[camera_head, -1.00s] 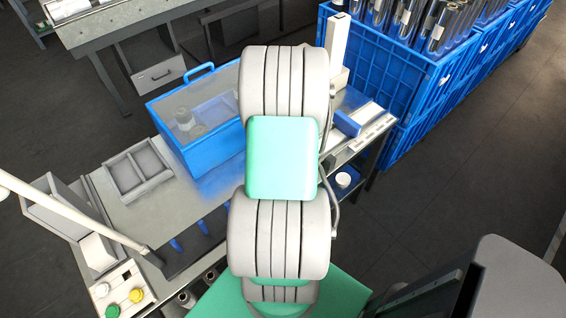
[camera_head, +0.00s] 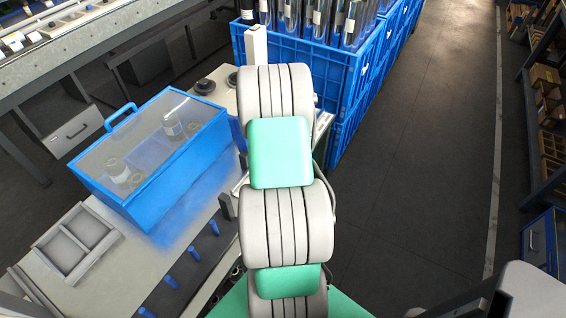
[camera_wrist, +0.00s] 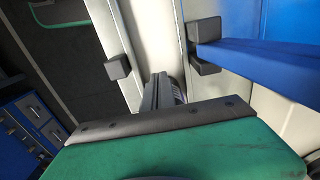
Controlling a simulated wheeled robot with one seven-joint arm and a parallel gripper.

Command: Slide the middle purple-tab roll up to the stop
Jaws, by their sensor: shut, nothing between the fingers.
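My gripper (camera_wrist: 158,92) shows in the wrist view as a green body with a dark bar and narrow dark fingers, which are together and empty. The fingers point along a pale grey surface, with a small dark rounded shape partly hidden just behind them. In the head view my arm's links cover the middle of the picture and hide the gripper.
A clear-topped blue box (camera_head: 135,200) and a grey divided tray (camera_head: 72,262) stand on the bench at left. Blue crates (camera_head: 292,52) of silver rolls stand behind. In the wrist view a blue panel (camera_wrist: 275,68) and a dark block (camera_wrist: 118,66) flank the fingers. Open floor lies at right.

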